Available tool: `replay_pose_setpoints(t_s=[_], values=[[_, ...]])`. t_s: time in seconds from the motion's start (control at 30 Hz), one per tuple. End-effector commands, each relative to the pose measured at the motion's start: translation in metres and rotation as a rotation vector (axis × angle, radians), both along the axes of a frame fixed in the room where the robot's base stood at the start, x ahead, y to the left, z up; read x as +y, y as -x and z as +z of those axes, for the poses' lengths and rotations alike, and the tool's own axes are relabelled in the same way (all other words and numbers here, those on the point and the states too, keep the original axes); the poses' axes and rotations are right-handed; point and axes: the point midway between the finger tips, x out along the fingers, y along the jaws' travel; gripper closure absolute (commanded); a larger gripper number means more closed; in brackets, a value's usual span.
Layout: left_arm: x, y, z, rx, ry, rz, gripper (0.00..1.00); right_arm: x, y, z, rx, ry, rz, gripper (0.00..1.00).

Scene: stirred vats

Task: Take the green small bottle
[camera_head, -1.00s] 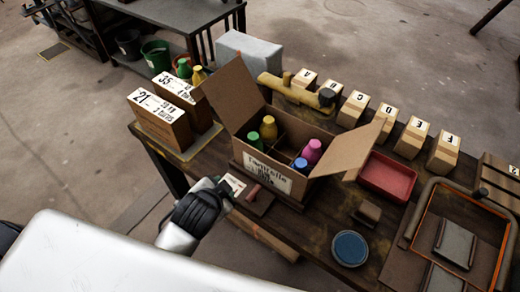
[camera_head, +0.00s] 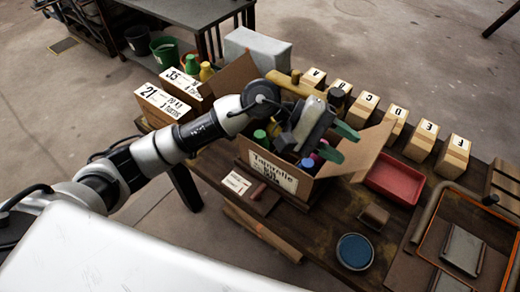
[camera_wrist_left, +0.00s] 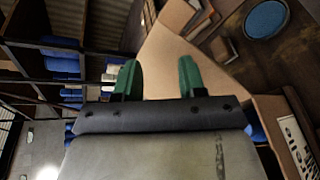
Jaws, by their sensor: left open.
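The cardboard box (camera_head: 305,190) stands open on the workbench with small bottles in it. A green bottle top (camera_head: 260,134) shows at the box's left side, and a blue one (camera_head: 307,163) near the front. A yellow bottle and a pink one are mostly hidden by my gripper. Another green bottle (camera_head: 191,64) stands outside the box, behind the numbered cartons. My left gripper (camera_head: 339,142) is over the right part of the box, to the right of the green top. Its green fingers are apart and empty; they also show in the left wrist view (camera_wrist_left: 160,77). My right gripper is not in view.
The box's raised flaps (camera_head: 368,150) stand near my gripper. Numbered cartons (camera_head: 165,103) are at the left, a row of lettered blocks (camera_head: 368,103) at the back right. A red tray (camera_head: 393,178) and a blue dish (camera_head: 354,251) lie right of the box.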

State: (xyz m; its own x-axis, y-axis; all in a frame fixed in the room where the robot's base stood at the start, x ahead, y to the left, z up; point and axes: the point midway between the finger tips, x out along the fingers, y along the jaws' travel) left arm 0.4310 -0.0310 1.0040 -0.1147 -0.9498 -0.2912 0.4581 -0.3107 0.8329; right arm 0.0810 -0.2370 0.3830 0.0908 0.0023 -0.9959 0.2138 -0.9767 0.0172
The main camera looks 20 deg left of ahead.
Motion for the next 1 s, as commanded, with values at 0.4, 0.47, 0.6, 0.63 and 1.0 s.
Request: replay_pose_setpoints(t_s=[0.4,0.47,0.6,0.63,1.0], values=[[0.159,-0.08,-0.041,-0.61,-1.037,-0.563,0.59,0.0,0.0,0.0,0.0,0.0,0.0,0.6],[0.172,-0.084,-0.038,-0.614,-1.097,-0.602,0.59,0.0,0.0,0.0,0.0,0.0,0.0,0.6],[0.184,-0.087,-0.043,-0.612,-1.152,-0.641,0.59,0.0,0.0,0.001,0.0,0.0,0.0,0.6],[0.185,-0.087,-0.047,-0.611,-1.153,-0.642,0.59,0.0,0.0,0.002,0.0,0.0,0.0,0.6],[0.183,-0.087,-0.092,-0.612,-1.149,-0.64,0.59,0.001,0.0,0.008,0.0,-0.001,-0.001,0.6]])
